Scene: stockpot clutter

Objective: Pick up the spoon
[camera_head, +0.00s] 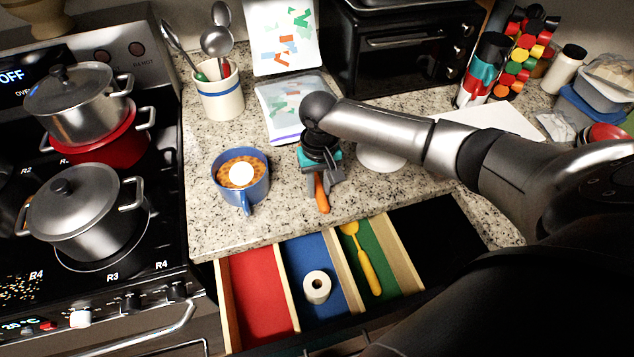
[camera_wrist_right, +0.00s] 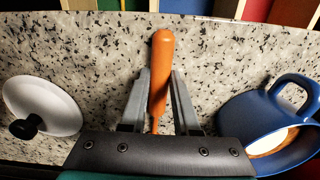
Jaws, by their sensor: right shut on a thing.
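My right gripper (camera_head: 318,176) is above the counter, between the blue mug and the white lid. It is shut on an orange-handled utensil (camera_head: 321,196). In the right wrist view the orange handle (camera_wrist_right: 161,62) stands between the two fingers (camera_wrist_right: 160,78), its rounded end pointing away from the gripper. The utensil's other end is hidden, so I cannot tell whether it is a spoon. A yellow spoon (camera_head: 366,265) lies in the green drawer compartment. Metal utensils, including a ladle (camera_head: 216,41), stand in the striped crock (camera_head: 220,92). My left gripper is not in view.
The blue mug (camera_head: 258,189) is left of the gripper and the white lid (camera_head: 378,158) right of it. The open drawer (camera_head: 256,300) is in front, with a white roll (camera_head: 317,287) in its blue compartment. Pots (camera_head: 83,211) stand on the stove at left.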

